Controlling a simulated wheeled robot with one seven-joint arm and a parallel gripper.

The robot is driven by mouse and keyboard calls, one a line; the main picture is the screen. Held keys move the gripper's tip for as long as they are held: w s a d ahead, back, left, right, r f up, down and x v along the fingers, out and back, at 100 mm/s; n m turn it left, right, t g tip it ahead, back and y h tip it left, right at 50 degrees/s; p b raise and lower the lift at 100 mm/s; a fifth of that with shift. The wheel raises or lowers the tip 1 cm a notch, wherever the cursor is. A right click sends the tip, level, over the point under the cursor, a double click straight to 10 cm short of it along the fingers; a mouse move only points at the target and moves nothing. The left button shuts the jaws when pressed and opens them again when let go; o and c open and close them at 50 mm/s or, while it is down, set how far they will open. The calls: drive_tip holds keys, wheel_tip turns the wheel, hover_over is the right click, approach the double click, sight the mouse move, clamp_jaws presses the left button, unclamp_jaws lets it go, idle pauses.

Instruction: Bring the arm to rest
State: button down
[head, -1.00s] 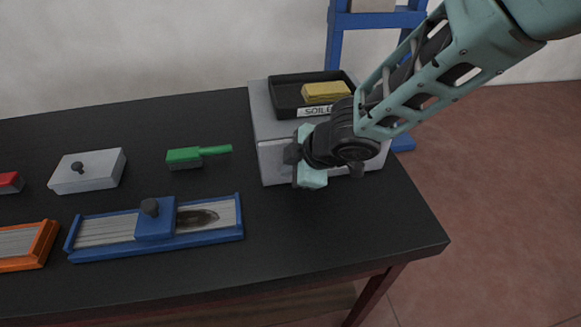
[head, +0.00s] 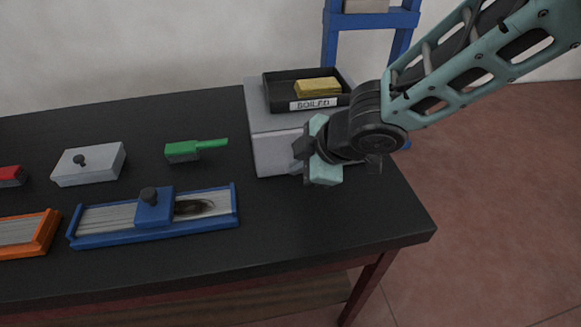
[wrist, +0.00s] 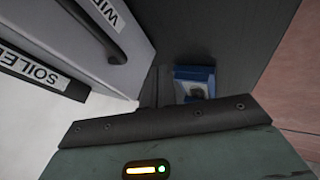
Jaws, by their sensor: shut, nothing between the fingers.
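My gripper (head: 300,157) is shut and empty. In the head view it is in front of the grey box at the right end of the black table, above the tabletop. My arm reaches in from the upper right. In the wrist view the shut fingers (wrist: 165,90) point past the box toward the dark tabletop. The grey box (head: 277,158) carries a black tray (head: 281,98) labelled "SOILED", with a yellow block (head: 317,86) in it. Part of the box is hidden behind my gripper.
On the black table (head: 290,215) are a blue sliding-block tray (head: 165,235), an orange-framed tray (head: 45,238), a grey block with a knob (head: 100,163), a green brush (head: 184,151) and a red item (head: 10,174). A blue rack (head: 330,45) stands behind. The table's front right is clear.

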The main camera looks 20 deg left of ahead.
drive_tip(key=s+d+r+m+h+p, duration=0.1)
drive_tip(key=s+d+r+m+h, duration=0.2)
drive_tip(key=d, duration=0.6)
drive_tip(key=s+d+r+m+h, duration=0.25)
drive_tip(key=d+r+m, duration=0.25)
drive_tip(key=d, duration=0.4)
drive_tip(key=s+d+m+g, duration=0.2)
drive_tip(key=s+d+m, duration=0.5)
drive_tip(key=s+d, duration=0.2)
drive_tip(key=shift+s+d+r+g+h, duration=0.3)
drive_tip(key=shift+s+d+r+h, duration=0.15)
drive_tip(key=shift+s, duration=0.8)
